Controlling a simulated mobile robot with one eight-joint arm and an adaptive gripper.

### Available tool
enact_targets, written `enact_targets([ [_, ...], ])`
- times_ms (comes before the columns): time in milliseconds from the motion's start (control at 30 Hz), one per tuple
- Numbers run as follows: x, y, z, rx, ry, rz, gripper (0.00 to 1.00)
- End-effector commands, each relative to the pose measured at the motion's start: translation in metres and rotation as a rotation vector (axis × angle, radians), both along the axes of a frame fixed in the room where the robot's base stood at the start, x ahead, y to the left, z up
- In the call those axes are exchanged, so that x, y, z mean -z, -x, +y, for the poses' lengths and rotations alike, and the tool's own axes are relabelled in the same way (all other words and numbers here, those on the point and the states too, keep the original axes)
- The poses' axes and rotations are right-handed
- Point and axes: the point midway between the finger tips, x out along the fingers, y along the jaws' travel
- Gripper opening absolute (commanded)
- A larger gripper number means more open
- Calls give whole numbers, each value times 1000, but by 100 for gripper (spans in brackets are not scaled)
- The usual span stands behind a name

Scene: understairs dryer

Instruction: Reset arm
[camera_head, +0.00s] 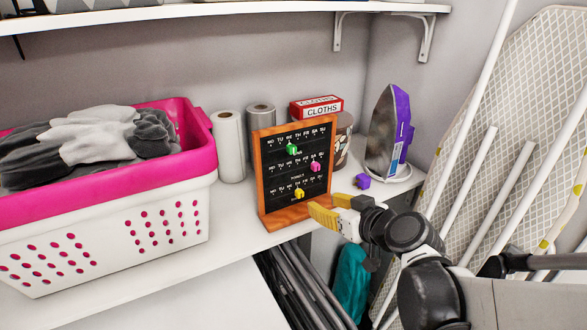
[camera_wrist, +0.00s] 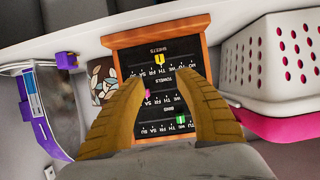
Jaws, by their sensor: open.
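My gripper (camera_head: 328,208) is in front of the lower right part of a wooden-framed black board (camera_head: 261,190) with rows of weekday letters. In the wrist view my gripper (camera_wrist: 163,84) is open, its two yellow fingers apart with the board (camera_wrist: 207,58) beyond them. Nothing shows between the fingertips. The board carries a green peg (camera_head: 292,149) in the top row, a pink peg (camera_head: 315,166) in the middle row and a yellow peg (camera_head: 299,193) in the bottom row. In the wrist view a finger partly hides the pink peg.
A pink and white laundry basket (camera_head: 110,238) with grey cloths stands left. Paper rolls (camera_head: 229,147), a red CLOTHS box (camera_head: 316,107), a round tin (camera_head: 342,140) and an upright iron (camera_head: 381,135) stand behind. An ironing board (camera_head: 520,90) leans right.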

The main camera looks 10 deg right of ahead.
Motion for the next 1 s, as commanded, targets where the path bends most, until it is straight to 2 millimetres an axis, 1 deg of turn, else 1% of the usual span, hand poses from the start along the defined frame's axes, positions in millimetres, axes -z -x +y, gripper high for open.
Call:
enact_targets([
  [167, 0, 2, 2, -1, -2, 11, 40],
  [267, 2, 16, 10, -5, -3, 68, 40],
  [367, 7, 43, 20, 5, 1, 178, 40],
  [400, 9, 58, 23, 16, 6, 230, 40],
  [467, 14, 80, 24, 46, 16, 307, 40],
  [500, 16, 95, 22, 73, 24, 355, 40],
  [600, 21, 129, 14, 150, 49, 452, 40],
  [733, 24, 160, -1, 245, 76, 523, 40],
  [833, 24, 172, -8, 291, 85, 546, 40],
  [1000, 24, 176, -11, 310, 89, 555, 40],
])
